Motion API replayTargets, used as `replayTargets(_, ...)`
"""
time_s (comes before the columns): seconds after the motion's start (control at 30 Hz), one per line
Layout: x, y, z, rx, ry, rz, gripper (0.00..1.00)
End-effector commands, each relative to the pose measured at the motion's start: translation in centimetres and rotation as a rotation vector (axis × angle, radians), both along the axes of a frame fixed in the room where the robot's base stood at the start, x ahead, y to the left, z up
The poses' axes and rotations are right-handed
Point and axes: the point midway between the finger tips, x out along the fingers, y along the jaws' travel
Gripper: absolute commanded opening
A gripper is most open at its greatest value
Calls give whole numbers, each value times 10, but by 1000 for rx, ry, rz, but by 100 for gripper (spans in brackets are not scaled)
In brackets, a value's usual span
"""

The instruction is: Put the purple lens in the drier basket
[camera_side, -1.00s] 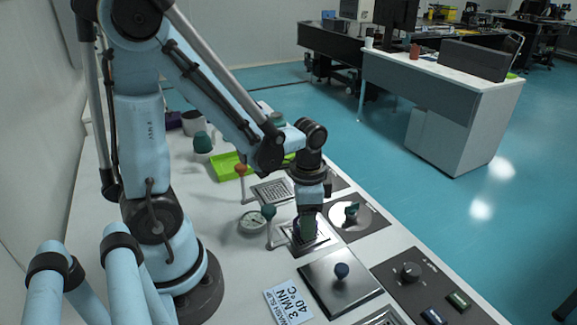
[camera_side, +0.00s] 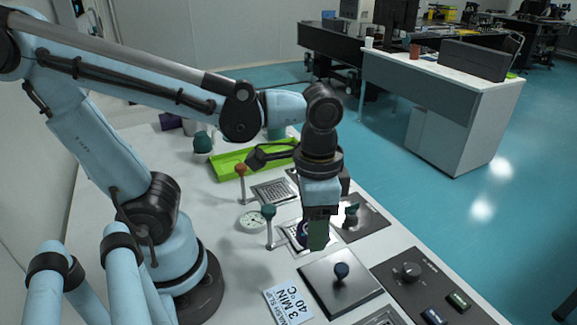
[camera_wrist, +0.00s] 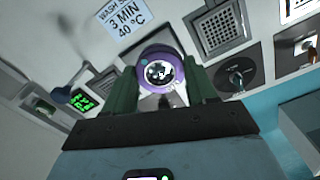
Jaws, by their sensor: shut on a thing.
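In the wrist view, the purple lens (camera_wrist: 160,70) is a purple ring with a bright, reflecting centre, held between the two green fingers of my gripper (camera_wrist: 165,92). In the side view, my gripper (camera_side: 318,235) points down over the counter near a square metal grate, with a dark purple edge of the lens (camera_side: 303,230) showing at its left. I cannot tell the exact height of the lens above the counter. Square grates are set in the counter (camera_side: 272,190), but I cannot tell which one is the drier basket.
Levers with a teal ball (camera_side: 268,211) and a red ball (camera_side: 240,169) stand at the left. A green tray (camera_side: 228,165) lies behind. A wash sign (camera_side: 288,303) lies at the front.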

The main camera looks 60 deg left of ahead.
Motion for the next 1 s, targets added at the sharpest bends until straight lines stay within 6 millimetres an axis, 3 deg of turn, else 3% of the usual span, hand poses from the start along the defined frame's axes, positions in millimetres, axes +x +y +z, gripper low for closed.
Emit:
replayTargets(0.17,14,19,3,0,0,230,26)
replayTargets(0.4,42,79,5,0,-1,796,26)
replayTargets(0.6,52,124,5,1,-1,1177,26)
replayTargets(0.8,54,146,3,1,-1,1348,26)
replayTargets(1.0,52,177,-14,1,-1,1372,26)
